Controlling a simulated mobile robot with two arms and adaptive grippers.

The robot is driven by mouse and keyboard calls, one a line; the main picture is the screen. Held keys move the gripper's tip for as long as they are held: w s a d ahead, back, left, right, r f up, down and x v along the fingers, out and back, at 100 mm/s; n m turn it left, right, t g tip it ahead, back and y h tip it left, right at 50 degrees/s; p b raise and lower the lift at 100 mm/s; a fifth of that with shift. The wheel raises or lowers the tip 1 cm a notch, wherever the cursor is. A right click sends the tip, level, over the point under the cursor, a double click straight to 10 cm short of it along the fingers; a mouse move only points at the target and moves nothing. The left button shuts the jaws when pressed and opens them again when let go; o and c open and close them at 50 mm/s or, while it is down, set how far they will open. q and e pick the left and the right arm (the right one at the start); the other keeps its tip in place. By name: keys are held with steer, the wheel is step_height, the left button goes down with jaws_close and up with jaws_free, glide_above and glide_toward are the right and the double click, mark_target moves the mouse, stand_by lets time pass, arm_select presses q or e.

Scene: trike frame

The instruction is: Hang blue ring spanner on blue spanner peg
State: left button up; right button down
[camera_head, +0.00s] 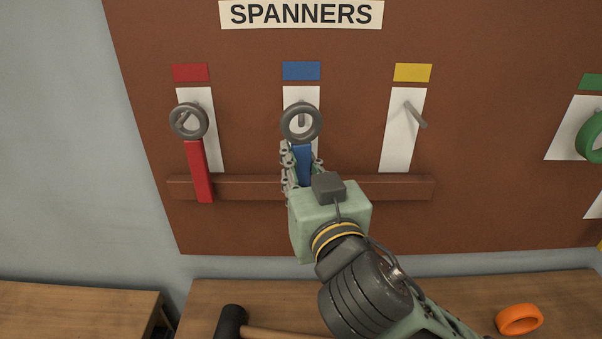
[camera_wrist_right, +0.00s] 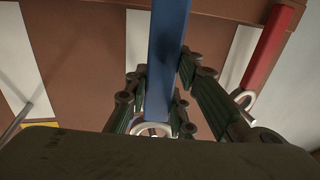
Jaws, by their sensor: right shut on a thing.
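The blue ring spanner (camera_head: 303,163) is in front of the brown board, below the blue label (camera_head: 301,71). Its grey ring (camera_head: 301,122) is at the top and its blue handle points down. In the head view the blue spanner peg (camera_head: 301,119) shows inside the ring opening; I cannot tell whether the ring rests on it. My right gripper (camera_head: 302,165) is shut on the blue handle, with a finger on each side. In the right wrist view the blue handle (camera_wrist_right: 166,60) runs between the fingers (camera_wrist_right: 158,105). My left gripper is not in view.
A red ring spanner (camera_head: 199,170) hangs to the left. The yellow-labelled peg (camera_head: 415,114) to the right is empty. A brown ledge (camera_head: 400,188) crosses below the pegs. A hammer (camera_head: 232,323) and an orange ring (camera_head: 519,319) lie on the bench (camera_head: 440,290).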

steer(key=shift+w+f+b, duration=0.2)
steer(key=shift+w+f, duration=0.05)
steer(key=shift+w, duration=0.7)
steer(key=shift+w+f+b, duration=0.2)
steer(key=shift+w+f, duration=0.05)
steer(key=shift+w, duration=0.7)
steer(key=c, duration=1.4)
jaws_free()
steer(key=shift+c, duration=0.2)
